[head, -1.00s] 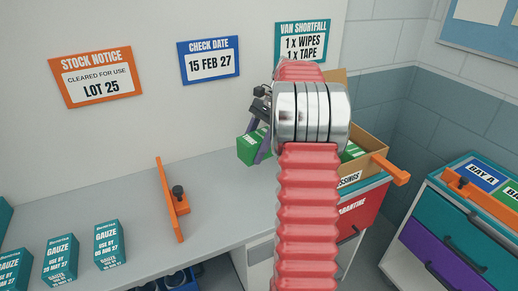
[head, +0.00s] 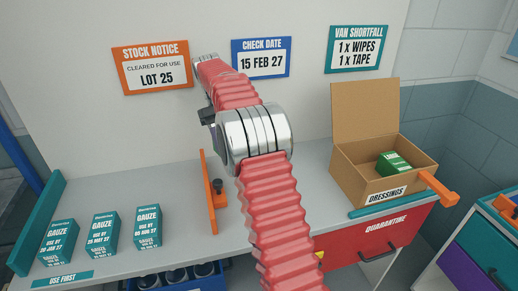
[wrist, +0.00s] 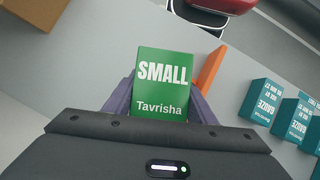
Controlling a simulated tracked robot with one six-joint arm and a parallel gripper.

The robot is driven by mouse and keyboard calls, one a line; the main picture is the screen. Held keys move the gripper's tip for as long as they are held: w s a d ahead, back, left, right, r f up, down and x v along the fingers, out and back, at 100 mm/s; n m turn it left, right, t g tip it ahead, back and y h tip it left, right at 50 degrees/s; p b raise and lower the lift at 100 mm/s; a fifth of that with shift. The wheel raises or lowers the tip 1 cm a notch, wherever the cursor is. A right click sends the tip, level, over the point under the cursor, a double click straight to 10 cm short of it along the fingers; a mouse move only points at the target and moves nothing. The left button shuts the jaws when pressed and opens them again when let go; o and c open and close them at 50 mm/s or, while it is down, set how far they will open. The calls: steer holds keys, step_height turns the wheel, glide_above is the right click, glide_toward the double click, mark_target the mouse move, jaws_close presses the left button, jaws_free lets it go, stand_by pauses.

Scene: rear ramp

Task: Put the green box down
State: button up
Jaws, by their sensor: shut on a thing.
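My gripper (wrist: 160,100) has its purple fingers shut on a green box (wrist: 164,72) marked SMALL and Tavrisha. The box is held over the grey counter (wrist: 105,85); its height above it is hard to tell. Another green box (head: 393,163) lies in the open cardboard carton (head: 347,180) labelled DRESSINGS, at the right end of the counter.
An orange divider (head: 212,195) stands on the counter; it shows beside the held box in the wrist view (wrist: 212,68). Teal gauze boxes (head: 102,236) stand to its left. A red QUARANTINE drawer (head: 385,235) is below the carton.

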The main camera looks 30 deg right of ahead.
steer(key=w+a+f+n+h, duration=0.1)
steer(key=w+a+f+n, duration=0.1)
steer(key=a, duration=0.6)
steer(key=w+a+f+n+h, duration=0.1)
steer(key=w+a+n, duration=0.1)
steer(key=a, duration=0.6)
steer(key=shift+w+a+f+n+t+h, duration=0.2)
steer(key=shift+w+f+n+t+h, duration=0.15)
steer(key=shift+n, duration=0.35)
steer(key=shift+s, duration=0.15)
